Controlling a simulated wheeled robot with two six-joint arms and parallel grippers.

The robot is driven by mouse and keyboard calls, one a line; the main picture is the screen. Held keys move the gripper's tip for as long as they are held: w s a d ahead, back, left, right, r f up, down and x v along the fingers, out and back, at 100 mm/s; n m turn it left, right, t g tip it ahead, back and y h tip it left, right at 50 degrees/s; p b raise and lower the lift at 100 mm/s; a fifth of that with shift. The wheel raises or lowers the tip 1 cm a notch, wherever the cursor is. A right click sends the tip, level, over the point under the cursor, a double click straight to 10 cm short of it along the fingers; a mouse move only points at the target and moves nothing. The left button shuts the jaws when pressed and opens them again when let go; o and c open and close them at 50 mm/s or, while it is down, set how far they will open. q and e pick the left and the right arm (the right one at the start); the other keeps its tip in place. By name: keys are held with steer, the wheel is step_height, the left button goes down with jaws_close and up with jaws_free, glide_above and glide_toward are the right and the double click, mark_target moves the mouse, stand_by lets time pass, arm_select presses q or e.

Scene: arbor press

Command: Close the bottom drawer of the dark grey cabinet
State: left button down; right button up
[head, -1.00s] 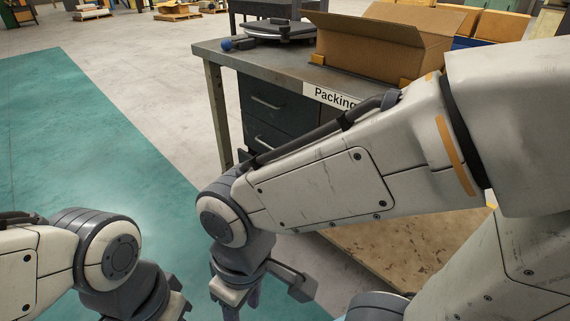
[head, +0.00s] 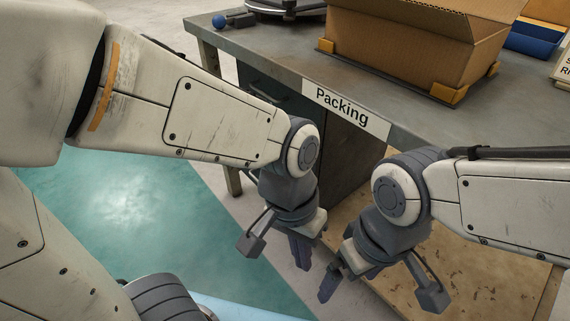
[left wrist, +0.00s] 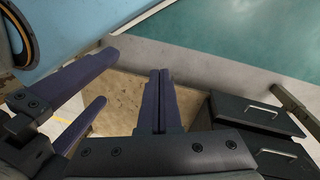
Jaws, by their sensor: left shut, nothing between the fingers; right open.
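The dark grey cabinet (head: 345,155) is under the packing bench, mostly hidden by my left arm in the head view. In the left wrist view its drawer fronts with pale handles show at the right. The drawer nearest the floor (left wrist: 240,110) appears to stand out past the drawer above it (left wrist: 276,153). My left gripper (head: 302,262) is shut and empty in front of the bench; its fingers also show in the left wrist view (left wrist: 159,100), apart from the drawers. My right gripper (head: 347,278) is open and empty, close beside the left one.
The packing bench (head: 240,52) carries an open cardboard box (head: 400,45) and a blue ball (head: 219,21). A bench leg (left wrist: 292,103) stands beyond the drawers. A wooden board (head: 480,270) lies low at the right. The teal floor (head: 190,215) at the left is clear.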

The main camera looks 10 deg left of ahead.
arm_select(q)
steer(key=w+a+f+n+t+h, duration=0.1)
steer(key=w+a+f+n+h, duration=0.15)
steer(key=w+n, duration=0.7)
steer(key=w+a+f+n+h, duration=0.1)
steer(key=w+f+n+h, duration=0.15)
steer(key=w+n, duration=0.7)
steer(key=w+a+f+n+t, duration=0.2)
steer(key=w+a+f+n, duration=0.25)
steer(key=a, duration=0.35)
steer(key=w+a+f+n+t+y, duration=0.1)
steer(key=w+a+f+n+t, duration=0.25)
steer(key=w+a+f, duration=0.35)
steer(key=w+a+f+n+t, duration=0.1)
steer(key=w+a+f+n, duration=0.1)
steer(key=w+a+n, duration=0.45)
steer(key=shift+m, duration=0.35)
steer(key=shift+w+b+x, duration=0.25)
steer(key=shift+b+x, duration=1.7)
steer(key=shift+x, duration=3.2)
steer(key=shift+a+r, duration=0.1)
